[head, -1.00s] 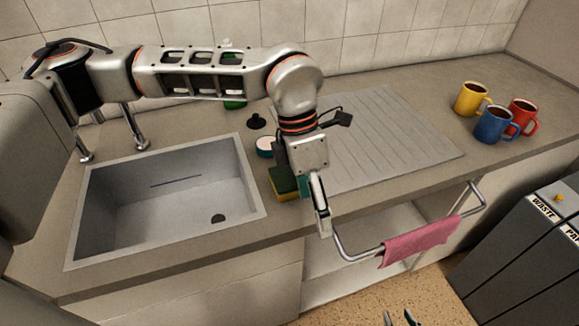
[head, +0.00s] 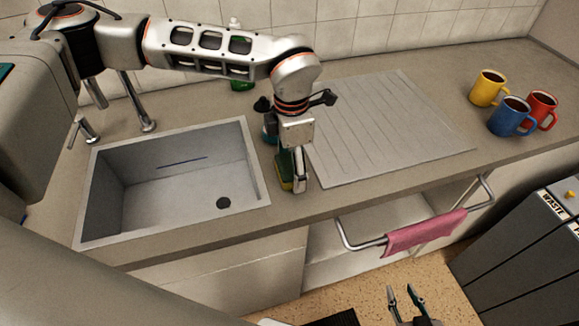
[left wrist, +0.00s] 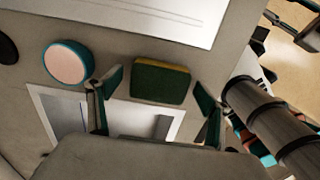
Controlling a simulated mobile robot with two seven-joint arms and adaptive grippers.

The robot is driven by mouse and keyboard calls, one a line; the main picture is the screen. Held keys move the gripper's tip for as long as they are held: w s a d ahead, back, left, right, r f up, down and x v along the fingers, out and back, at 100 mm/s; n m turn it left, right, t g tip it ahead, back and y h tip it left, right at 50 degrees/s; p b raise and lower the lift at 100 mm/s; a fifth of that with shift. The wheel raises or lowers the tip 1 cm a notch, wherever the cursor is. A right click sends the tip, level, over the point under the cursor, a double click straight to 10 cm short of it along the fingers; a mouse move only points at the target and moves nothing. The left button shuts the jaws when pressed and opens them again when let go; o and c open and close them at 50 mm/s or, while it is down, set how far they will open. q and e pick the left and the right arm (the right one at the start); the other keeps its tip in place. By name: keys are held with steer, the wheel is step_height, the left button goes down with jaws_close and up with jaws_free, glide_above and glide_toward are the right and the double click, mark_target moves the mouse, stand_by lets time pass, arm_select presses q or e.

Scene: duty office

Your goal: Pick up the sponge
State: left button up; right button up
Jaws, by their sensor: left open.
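The sponge (left wrist: 160,83) has a dark green face and a yellow edge. It lies on the counter between the sink and the drainboard. In the head view the sponge (head: 285,165) is partly hidden by my left gripper (head: 298,187), which points down at it. In the left wrist view my left gripper (left wrist: 159,86) is open, with one finger to each side of the sponge; contact is not visible. My right gripper (head: 406,296) shows low in the head view, fingers apart and empty, away from the counter.
The sink (head: 170,185) lies left of the sponge, the ridged drainboard (head: 385,130) right. A round teal-and-pink item (left wrist: 67,62) stands close by. Yellow (head: 488,88), blue (head: 509,118) and red (head: 541,108) mugs stand far right. A rail with a pink towel (head: 425,233) juts out in front.

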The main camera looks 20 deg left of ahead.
mark_target(291, 165)
arm_select(q)
steer(key=shift+f, duration=0.3)
steer(key=c, duration=0.8)
steer(key=shift+r, duration=0.1)
step_height(291, 165, up, 20)
steer(key=shift+b, duration=0.65)
